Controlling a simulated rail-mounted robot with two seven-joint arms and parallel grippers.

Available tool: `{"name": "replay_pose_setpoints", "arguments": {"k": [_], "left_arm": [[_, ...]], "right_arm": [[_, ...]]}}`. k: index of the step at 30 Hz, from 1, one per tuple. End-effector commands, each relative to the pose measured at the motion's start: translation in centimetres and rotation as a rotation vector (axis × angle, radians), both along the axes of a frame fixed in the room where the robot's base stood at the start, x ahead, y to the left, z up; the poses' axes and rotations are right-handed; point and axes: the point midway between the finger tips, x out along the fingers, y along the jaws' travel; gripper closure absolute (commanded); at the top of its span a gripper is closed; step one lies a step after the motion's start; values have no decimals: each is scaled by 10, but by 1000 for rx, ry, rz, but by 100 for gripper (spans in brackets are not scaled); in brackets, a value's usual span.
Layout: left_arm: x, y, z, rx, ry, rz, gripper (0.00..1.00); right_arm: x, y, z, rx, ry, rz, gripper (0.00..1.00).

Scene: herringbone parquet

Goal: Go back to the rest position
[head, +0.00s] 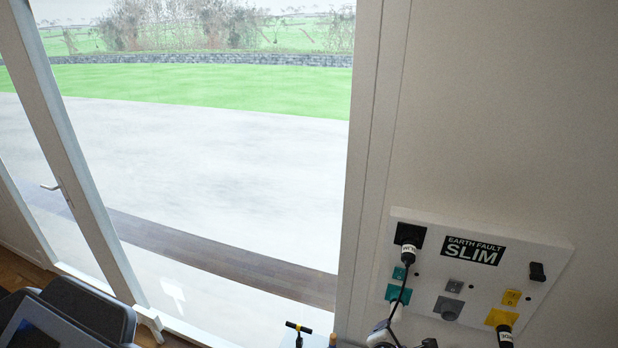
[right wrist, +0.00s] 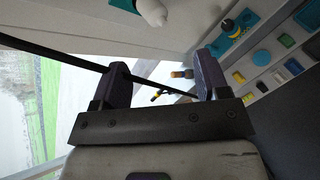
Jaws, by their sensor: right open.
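My right gripper (right wrist: 163,82) is open in the right wrist view, its two dark fingers wide apart. A dark, cable-like line (right wrist: 55,56) runs from the left edge to the left finger and on across the gap; I cannot tell whether it touches the fingers. In the head view no gripper can be made out clearly. My left gripper is not in view.
A white wall panel (head: 406,222) marked "EARTH FAULT SLIM" stands at right, with plugs and a black cable (head: 401,300). A glazed door (head: 70,150) is at left. A black T-handle (head: 298,327) shows at bottom.

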Motion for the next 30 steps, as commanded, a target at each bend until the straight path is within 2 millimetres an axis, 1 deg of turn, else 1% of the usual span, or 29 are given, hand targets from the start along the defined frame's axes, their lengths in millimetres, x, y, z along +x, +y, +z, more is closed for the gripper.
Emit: {"name": "replay_pose_setpoints", "arguments": {"k": [1,5,10,12,14,16,19,23,24,26,27,29,30], "left_arm": [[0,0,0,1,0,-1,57],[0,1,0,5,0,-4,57],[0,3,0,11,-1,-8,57],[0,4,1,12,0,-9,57],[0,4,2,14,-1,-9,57],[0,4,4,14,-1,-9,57],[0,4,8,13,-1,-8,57],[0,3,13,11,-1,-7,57],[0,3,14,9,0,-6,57],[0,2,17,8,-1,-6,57],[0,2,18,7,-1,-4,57],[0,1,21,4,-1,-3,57],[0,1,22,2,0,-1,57]], "right_arm": [[-3,7,9,110,-51,-52,32],[-10,20,41,422,-182,-208,32],[-23,38,99,826,-326,-369,32],[-36,45,119,1000,-361,-435,32],[-51,49,131,1142,-372,-495,32],[-73,51,139,1289,-368,-564,32],[-108,48,140,1441,-339,-652,32],[-155,36,130,1543,-287,-740,32],[-170,31,125,1566,-272,-772,32],[-193,23,115,1592,-254,-826,32],[-208,18,107,1601,-243,-866,32],[-231,10,93,1604,-228,-932,32],[-246,4,83,1596,-215,-980,32]]}}
